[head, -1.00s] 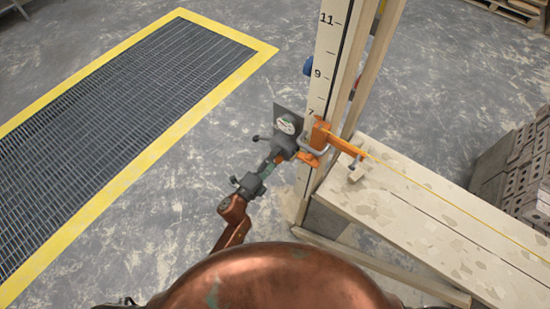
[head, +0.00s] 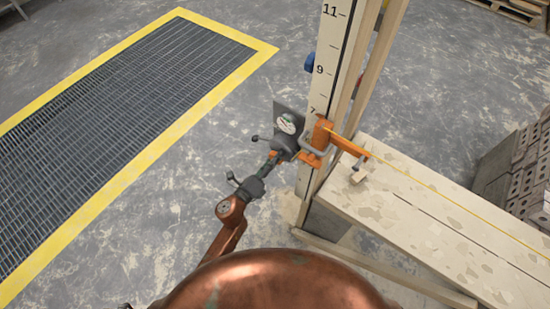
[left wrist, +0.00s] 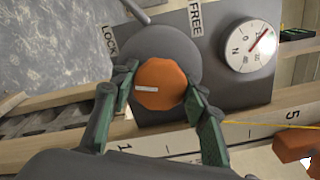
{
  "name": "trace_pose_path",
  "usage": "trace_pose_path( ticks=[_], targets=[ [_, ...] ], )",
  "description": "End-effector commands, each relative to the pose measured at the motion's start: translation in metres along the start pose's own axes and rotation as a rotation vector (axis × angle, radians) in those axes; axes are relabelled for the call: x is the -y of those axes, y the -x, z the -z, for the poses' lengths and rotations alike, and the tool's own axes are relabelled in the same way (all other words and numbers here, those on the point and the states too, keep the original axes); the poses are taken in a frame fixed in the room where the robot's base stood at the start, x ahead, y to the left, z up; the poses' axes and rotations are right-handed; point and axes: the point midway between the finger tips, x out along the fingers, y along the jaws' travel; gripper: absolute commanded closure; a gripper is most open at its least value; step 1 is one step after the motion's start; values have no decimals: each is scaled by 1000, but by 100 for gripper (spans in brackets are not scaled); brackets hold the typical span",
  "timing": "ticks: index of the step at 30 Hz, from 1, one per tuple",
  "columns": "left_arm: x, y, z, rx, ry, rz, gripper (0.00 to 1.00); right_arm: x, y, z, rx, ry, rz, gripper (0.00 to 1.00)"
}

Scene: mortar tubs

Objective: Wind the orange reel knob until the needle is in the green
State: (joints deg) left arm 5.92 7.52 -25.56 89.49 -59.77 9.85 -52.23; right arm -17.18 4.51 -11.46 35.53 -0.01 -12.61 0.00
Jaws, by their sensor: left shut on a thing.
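The orange reel knob (left wrist: 160,84) sits on a round grey reel housing (left wrist: 192,48) and carries a white mark. My left gripper (left wrist: 161,92) is shut on the knob, one finger on each side. In the head view my left gripper (head: 274,158) reaches the reel from the lower left and hides the knob. The white round gauge (left wrist: 248,45) is beside the reel; it also shows in the head view (head: 287,124). Its red needle points up and right in the wrist view. I cannot tell whether it is in the green. My right gripper is not in view.
A numbered wooden post (head: 328,65) stands behind the reel, with an orange bracket (head: 326,134) on it. A taut yellow line (head: 440,190) runs right over a plank bench (head: 420,225). Labels LOCK (left wrist: 109,40) and FREE (left wrist: 196,17) flank a lever (left wrist: 136,11).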

Motion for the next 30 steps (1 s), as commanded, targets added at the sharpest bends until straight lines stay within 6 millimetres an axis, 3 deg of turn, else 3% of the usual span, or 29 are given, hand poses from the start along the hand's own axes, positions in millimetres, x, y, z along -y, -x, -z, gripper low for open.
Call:
trace_pose_path(
  ticks=[8, 9, 17, 26, 30],
  targets=[
    [-1, 0, 1, -1, -1, -2, 82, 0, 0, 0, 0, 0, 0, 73],
    [-1, 0, 1, -1, 0, -2, 57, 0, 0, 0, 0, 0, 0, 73],
    [-1, 0, 0, 0, 0, -1, 40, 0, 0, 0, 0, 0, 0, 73],
    [0, 2, 0, 0, 1, -1, 40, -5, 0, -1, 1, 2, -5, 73],
    [-2, 16, 0, 0, 1, -3, 40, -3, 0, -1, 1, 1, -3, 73]
  ],
)
